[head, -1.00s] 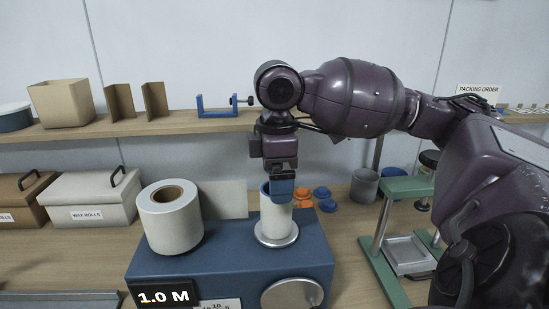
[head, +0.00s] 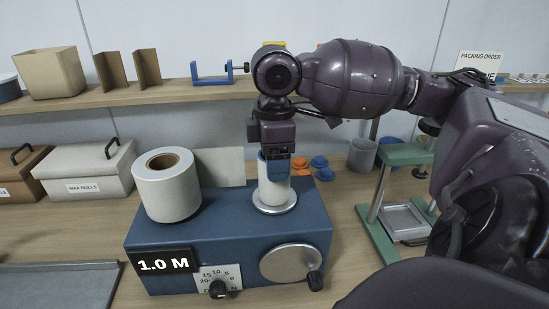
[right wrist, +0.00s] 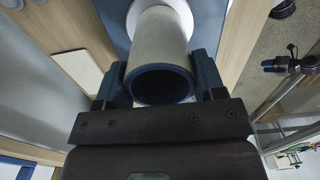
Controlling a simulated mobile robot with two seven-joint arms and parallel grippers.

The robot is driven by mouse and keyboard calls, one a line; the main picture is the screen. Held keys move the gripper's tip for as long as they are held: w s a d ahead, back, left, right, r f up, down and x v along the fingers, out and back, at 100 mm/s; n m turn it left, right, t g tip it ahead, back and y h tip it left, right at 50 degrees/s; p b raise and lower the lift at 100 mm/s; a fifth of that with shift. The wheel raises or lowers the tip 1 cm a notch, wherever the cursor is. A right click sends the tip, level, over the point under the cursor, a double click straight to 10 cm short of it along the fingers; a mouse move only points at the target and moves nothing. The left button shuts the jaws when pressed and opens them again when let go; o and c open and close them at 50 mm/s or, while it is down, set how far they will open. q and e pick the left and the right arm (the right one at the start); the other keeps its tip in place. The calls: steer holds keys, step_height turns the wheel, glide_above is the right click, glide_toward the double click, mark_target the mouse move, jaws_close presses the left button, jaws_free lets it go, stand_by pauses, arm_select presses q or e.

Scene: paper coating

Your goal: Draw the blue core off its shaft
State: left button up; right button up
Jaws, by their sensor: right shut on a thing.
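In the head view this tube (head: 273,192) stands on a round metal flange (head: 275,208) on the blue machine. My right gripper (head: 275,170) is at its upper end. In the right wrist view the gripper (right wrist: 163,80) has one blue finger on each side of the tube and is shut on it. The shaft cannot be made out inside the tube. My left gripper is not in view.
A wide white roll (head: 167,186) stands on the blue machine (head: 215,228), left of the tube. A green stand (head: 373,232) is to the right. Orange and blue caps (head: 320,162) lie behind. A wooden shelf (head: 150,98) runs along the wall.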

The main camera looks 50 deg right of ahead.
steer(key=shift+c, duration=0.5)
steer(key=shift+r+p, duration=0.45)
steer(key=shift+r, duration=0.15)
steer(key=shift+r+p, duration=0.5)
steer(key=shift+r, duration=0.1)
steer(key=shift+r+p, duration=1.25)
steer(key=shift+p, duration=0.05)
arm_select(q)
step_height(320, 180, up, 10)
steer(key=p, duration=0.5)
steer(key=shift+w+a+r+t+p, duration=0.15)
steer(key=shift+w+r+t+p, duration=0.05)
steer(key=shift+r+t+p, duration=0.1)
arm_select(e)
steer(key=shift+r, duration=2.05)
